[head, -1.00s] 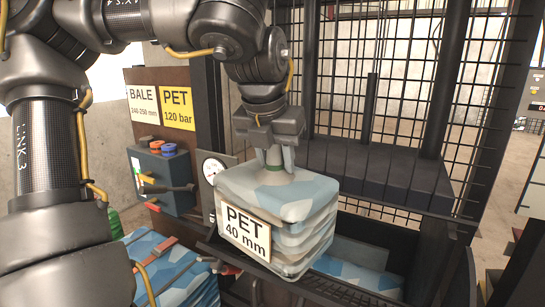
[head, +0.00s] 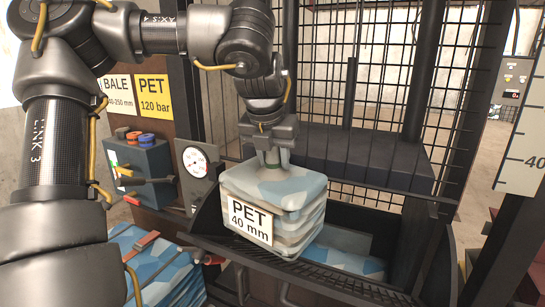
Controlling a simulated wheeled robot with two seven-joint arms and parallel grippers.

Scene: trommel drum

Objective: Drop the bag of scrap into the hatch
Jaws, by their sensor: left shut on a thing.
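The bag of scrap (head: 300,190) is a squarish bundle in blue, white and beige patches, with a "PET 40 mm" label on its front. My left gripper (head: 272,160) points down and is shut on the top of the bag. The bag hangs upright over the dark, trough-like open hatch (head: 340,278), near its left side. The bag covers part of the opening, and I cannot tell whether its bottom touches the hatch. My right gripper is not in view.
Blue-patterned material (head: 345,262) lies inside the hatch. A dark ribbed block (head: 365,160) and a wire mesh cage stand behind it. A gauge (head: 195,161) and a control box (head: 146,170) are close on the left. A strapped blue bale (head: 150,265) lies lower left.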

